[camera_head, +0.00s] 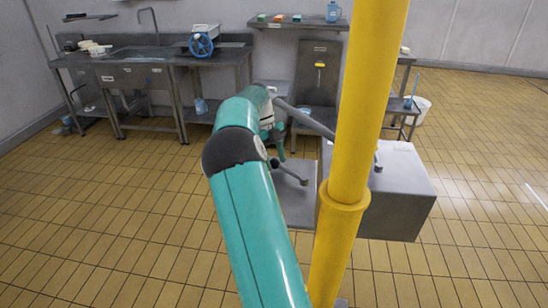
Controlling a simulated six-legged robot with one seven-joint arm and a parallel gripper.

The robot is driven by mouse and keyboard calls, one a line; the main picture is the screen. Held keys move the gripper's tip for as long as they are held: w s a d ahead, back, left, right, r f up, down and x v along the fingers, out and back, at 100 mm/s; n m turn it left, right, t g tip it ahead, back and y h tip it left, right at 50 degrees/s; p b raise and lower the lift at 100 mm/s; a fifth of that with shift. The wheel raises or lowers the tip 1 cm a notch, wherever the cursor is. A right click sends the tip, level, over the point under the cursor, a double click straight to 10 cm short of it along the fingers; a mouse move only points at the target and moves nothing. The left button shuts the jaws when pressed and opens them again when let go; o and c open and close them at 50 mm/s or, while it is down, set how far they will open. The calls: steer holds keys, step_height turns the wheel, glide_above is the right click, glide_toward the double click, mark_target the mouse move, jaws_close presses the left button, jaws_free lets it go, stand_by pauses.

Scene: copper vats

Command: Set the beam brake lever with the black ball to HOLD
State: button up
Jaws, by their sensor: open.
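My teal arm reaches away from me to the middle of the view. My gripper (278,148) is at its far end, small and partly hidden by the arm; it is open, with no object seen in it. I cannot tell whether this is the brake lever. A thick yellow post (362,110) stands in front and hides part of this area.
A grey metal box (405,190) stands just right of the post. A long grey bar (310,122) runs behind the post. A steel bench with sink (140,75) and a shelf (300,24) line the back wall. The tiled floor is clear at left and right.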

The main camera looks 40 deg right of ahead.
steer(key=v, duration=1.2)
steer(key=shift+a+r, duration=0.1)
steer(key=shift+r, duration=0.05)
stand_by(0.5)
